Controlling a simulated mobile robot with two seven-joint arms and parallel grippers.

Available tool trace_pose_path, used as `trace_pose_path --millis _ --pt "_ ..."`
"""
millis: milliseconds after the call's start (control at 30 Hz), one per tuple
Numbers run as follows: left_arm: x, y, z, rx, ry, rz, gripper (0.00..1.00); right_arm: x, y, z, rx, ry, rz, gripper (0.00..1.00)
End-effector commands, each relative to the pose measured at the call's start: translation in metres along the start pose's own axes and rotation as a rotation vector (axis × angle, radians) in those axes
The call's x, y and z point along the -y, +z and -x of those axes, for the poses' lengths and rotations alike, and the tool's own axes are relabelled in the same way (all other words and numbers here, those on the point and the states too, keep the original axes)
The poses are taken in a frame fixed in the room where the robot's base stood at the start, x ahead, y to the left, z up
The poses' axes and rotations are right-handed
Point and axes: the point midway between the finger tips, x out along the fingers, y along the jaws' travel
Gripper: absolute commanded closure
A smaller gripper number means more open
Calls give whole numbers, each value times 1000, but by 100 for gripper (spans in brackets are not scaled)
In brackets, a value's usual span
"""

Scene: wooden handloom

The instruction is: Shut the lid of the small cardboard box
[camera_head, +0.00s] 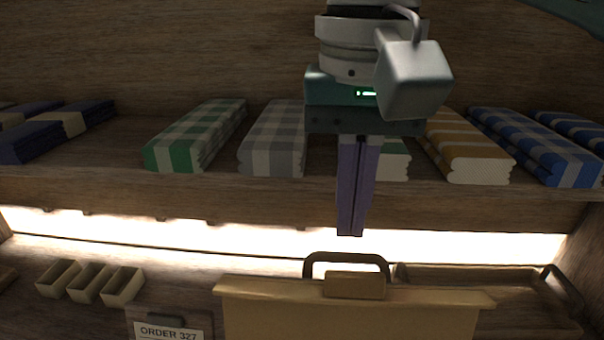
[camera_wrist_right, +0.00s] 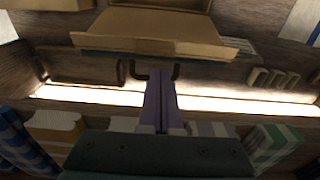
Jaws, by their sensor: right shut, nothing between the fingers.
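The small cardboard box (camera_head: 350,318) is at the bottom centre of the head view, cut off by the lower edge. A broad tan panel with a folded top edge and a small tab (camera_head: 354,286) faces me; it looks like the raised lid. In the right wrist view the cardboard (camera_wrist_right: 160,22) shows at the top, upside down, with a wide lip. My right gripper (camera_head: 350,234) points down, its purple fingers shut and empty, above and apart from the tab. It also shows in the right wrist view (camera_wrist_right: 160,82). My left gripper is not in view.
A shelf (camera_head: 215,188) with folded cloths, including a green checked one (camera_head: 197,133), runs behind my right gripper. A dark handle (camera_head: 346,258) stands behind the tab. A wooden tray (camera_head: 480,274) is right; small open boxes (camera_head: 90,283) and an ORDER 327 card (camera_head: 169,331) are left.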

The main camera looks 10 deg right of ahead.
Motion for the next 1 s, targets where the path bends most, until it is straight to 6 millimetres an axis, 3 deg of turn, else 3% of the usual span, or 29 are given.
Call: trace_pose_path --millis 200,400,1000 --pt "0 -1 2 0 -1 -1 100 -1 1 -39 1 3 1 100" --pt "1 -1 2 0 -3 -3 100 0 0 -59 0 1 0 100" --pt "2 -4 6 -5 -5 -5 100 0 -3 -60 -24 -1 2 100"
